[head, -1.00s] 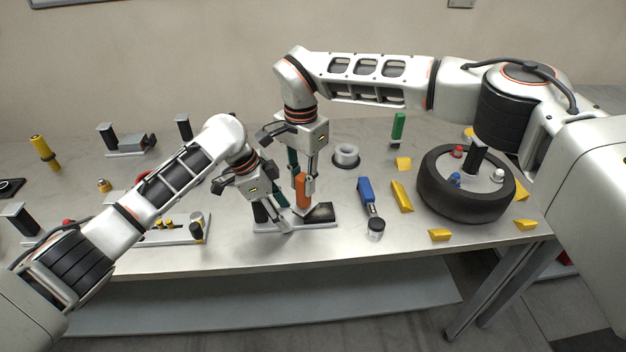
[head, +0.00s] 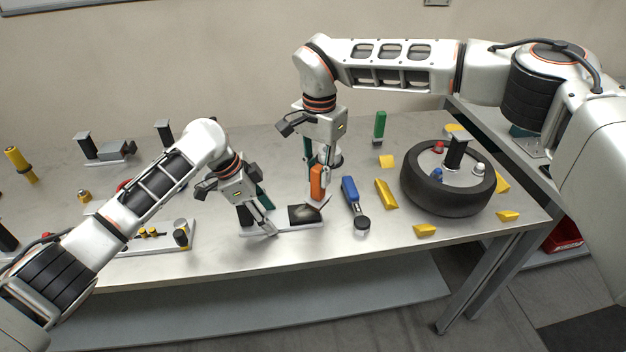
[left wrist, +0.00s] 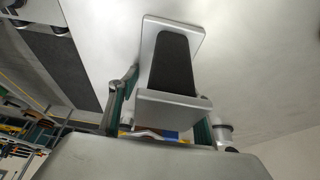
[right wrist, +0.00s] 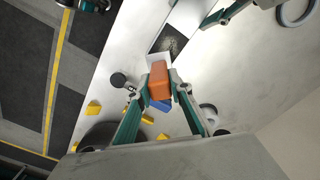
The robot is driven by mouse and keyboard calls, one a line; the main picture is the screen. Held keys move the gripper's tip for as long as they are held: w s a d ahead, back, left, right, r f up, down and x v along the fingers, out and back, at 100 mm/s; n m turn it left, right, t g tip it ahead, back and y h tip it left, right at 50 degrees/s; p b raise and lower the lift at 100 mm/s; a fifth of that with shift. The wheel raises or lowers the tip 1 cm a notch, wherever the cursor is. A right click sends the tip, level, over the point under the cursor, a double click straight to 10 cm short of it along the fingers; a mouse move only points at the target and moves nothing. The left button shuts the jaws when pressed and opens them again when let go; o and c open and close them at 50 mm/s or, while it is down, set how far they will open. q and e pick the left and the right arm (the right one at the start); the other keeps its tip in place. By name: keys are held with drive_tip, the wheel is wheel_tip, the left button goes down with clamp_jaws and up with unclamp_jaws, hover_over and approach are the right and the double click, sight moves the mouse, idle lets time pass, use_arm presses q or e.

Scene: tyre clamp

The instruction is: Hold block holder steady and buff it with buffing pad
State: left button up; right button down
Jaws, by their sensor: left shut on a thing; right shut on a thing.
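The block holder (head: 288,226) is a pale flat plate on the bench, with a dark upright post (head: 245,216) at its left and a dark scuffed patch (head: 299,215) at its right. My left gripper (head: 257,211) is shut on the post; the left wrist view shows the dark post (left wrist: 173,65) between its fingers. My right gripper (head: 317,182) is shut on the orange handle of the buffing pad (head: 316,184). The pad's pale underside (right wrist: 156,59) is at the patch's right end; I cannot tell whether it touches. Fingers hide part of the post.
A blue-handled tool (head: 351,194) and yellow wedges (head: 386,193) lie just right of the holder. A white ring is partly hidden behind my right gripper. Another plate with small parts (head: 160,240) is to the left.

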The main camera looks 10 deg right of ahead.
drive_tip(key=shift+r, duration=2.85)
drive_tip(key=shift+s, duration=0.1)
drive_tip(key=shift+f, duration=3.75)
drive_tip(key=shift+a+f, duration=0.1)
drive_tip(key=shift+a, duration=3.35)
drive_tip(key=shift+d, duration=3.45)
drive_tip(key=shift+r, duration=3.9)
drive_tip(key=shift+f, duration=0.15)
